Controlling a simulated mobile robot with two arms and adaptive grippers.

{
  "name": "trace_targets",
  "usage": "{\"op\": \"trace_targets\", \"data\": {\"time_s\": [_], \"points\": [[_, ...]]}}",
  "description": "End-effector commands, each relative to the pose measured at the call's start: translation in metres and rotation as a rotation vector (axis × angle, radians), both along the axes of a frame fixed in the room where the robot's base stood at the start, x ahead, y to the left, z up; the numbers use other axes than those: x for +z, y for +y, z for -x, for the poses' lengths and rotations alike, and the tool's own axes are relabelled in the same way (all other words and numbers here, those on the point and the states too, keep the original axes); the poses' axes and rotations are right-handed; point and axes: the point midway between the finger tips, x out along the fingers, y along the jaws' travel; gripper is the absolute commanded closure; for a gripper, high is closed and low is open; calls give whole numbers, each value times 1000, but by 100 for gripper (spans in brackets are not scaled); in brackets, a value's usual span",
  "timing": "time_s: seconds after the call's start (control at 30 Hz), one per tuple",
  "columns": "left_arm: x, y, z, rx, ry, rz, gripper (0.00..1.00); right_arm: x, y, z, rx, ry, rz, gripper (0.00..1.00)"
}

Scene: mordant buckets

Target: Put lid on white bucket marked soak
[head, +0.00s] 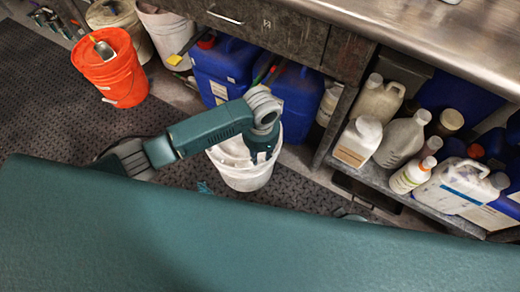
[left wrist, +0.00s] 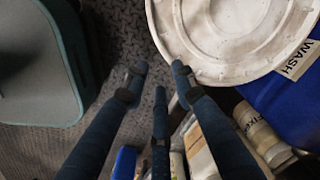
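A white bucket (head: 243,178) stands on the dark floor mat in front of the shelving. My left gripper (head: 262,154) hangs over its right side and hides part of its top. In the left wrist view, a round white lid-like top (left wrist: 235,35) with a raised rim lies at upper right, with a label reading WASH (left wrist: 298,60) at its edge. The left gripper's fingers (left wrist: 159,78) are spread and empty, below and left of that rim. I cannot read a soak mark anywhere. My right gripper is not in view.
An orange bucket (head: 110,75) with a scoop stands at far left. A white bucket (head: 165,32) and a beige bucket (head: 118,18) stand behind it. Blue containers (head: 222,68) sit under the metal bench (head: 430,35). Several jugs crowd the right shelf. The mat (head: 45,110) is clear at left.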

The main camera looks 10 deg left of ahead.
Motion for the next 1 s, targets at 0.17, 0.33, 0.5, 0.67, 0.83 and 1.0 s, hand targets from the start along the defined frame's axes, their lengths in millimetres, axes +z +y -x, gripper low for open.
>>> {"op": "trace_targets", "data": {"time_s": [0.17,0.33,0.5,0.67,0.83,1.0], "points": [[24,0,0,1,0,0,73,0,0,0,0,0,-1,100],[31,0,1,1,1,-1,73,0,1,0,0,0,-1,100],[31,0,1,1,1,-1,73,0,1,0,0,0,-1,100],[31,0,0,1,1,-1,73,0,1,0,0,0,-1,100],[30,0,0,1,1,-1,73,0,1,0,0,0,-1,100],[21,-11,10,29,-2,45,73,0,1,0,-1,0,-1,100]]}}
